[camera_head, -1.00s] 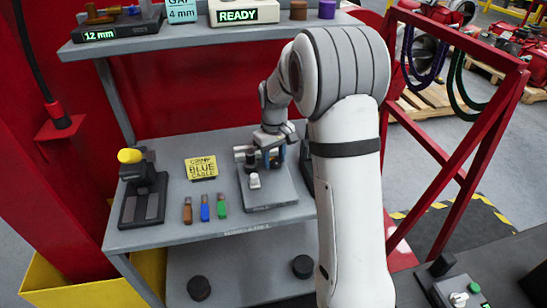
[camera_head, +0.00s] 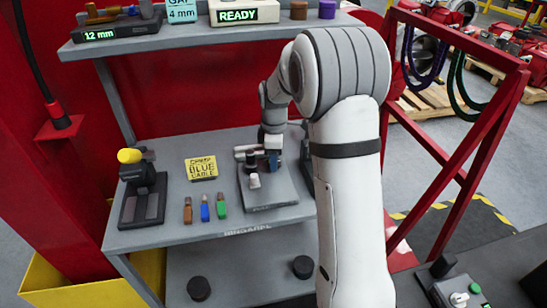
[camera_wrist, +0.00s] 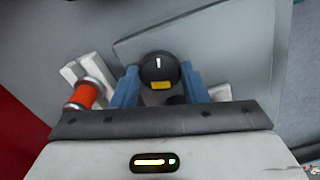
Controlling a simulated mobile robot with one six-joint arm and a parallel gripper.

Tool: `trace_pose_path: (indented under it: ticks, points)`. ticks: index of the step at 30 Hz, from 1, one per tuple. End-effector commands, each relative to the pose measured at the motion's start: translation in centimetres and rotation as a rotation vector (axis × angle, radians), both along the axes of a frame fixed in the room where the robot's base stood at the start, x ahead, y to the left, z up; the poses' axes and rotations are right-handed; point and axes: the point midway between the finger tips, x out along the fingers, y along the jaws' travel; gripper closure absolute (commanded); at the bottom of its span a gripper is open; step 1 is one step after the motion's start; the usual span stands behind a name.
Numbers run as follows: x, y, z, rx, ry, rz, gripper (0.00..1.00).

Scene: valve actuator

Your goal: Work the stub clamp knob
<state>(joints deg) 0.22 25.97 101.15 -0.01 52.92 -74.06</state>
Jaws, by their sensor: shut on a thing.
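The clamp knob (camera_wrist: 160,66) is round and black, with a short white line on top that runs up the wrist picture and a yellow label below it. My gripper (camera_wrist: 159,75) has its two blue fingers at the knob's left and right sides, shut on it. In the head view my gripper (camera_head: 272,159) points down over the clamp, whose grey base plate (camera_head: 272,198) lies at the right of the bench. The knob is mostly hidden there. An orange cylinder (camera_wrist: 86,95) lies beside pale blocks left of the fingers.
A small white part (camera_head: 254,181) stands on the plate's front. Brown, blue and green pieces (camera_head: 205,209) lie left of it. An upper shelf (camera_head: 200,38) overhangs the back, with a READY display (camera_head: 237,16).

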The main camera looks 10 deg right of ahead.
Motion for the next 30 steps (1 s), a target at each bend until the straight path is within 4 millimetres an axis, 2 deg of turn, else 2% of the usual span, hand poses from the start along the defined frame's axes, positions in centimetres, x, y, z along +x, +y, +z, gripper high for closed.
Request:
trace_pose_path:
  ticks: [12, 27, 28, 30]
  points:
    - [0.16, 0.02, 0.20, 0.000, -0.006, 0.162, 0.83]
    - [0.17, 0.00, 0.21, 0.000, -0.006, 0.178, 0.83]
    - [0.17, 0.00, 0.21, 0.000, -0.006, 0.177, 0.58]
    - [0.15, 0.00, 0.19, 0.000, -0.006, 0.177, 0.53]
